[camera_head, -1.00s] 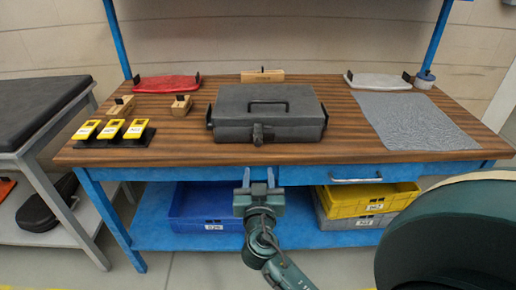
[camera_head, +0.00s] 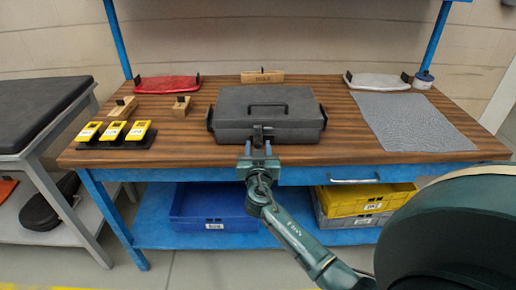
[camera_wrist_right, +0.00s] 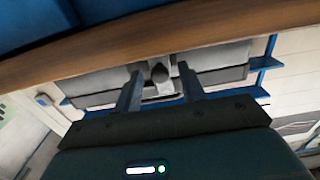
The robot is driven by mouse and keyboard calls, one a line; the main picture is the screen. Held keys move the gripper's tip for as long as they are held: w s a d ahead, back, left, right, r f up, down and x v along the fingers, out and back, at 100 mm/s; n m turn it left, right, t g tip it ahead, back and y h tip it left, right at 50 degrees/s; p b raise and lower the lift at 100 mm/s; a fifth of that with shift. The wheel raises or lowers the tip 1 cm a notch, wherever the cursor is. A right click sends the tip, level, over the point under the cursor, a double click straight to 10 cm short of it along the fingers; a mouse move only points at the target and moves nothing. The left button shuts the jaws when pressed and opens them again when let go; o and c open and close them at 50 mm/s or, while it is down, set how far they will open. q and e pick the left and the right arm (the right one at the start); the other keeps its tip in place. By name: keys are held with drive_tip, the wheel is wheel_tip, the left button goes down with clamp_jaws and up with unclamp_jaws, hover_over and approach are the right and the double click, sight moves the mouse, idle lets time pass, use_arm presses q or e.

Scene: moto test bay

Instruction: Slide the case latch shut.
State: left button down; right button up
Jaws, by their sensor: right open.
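The dark grey case (camera_head: 285,112) lies closed on the wooden bench, with its handle on the lid. Its latch (camera_head: 262,130) is at the middle of the front face. My right gripper (camera_head: 259,146) is at the bench's front edge, just in front of the latch. In the right wrist view the open fingers (camera_wrist_right: 160,88) stand on either side of the latch knob (camera_wrist_right: 160,72), with nothing clearly gripped. I cannot tell whether a finger touches the latch. My left gripper is not in view.
Blue (camera_head: 205,202) and yellow (camera_head: 365,197) bins sit below. A black-topped table (camera_head: 40,108) stands at left.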

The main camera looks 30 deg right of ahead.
sight(269, 137)
drive_tip(key=shift+c, duration=0.4)
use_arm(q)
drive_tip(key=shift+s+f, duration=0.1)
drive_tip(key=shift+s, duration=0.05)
use_arm(e)
clamp_jaws()
drive_tip(key=s+d, duration=0.1)
drive_tip(key=d+b, duration=0.1)
drive_tip(key=shift+s+d+f, duration=0.1)
drive_tip(key=shift+s+d, duration=0.3)
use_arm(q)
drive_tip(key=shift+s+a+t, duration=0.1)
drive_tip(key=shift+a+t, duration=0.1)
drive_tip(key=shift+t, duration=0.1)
use_arm(e)
drive_tip(key=shift+c, duration=0.6)
unclamp_jaws()
drive_tip(key=shift+d, duration=0.1)
drive_tip(key=shift+o, duration=1)
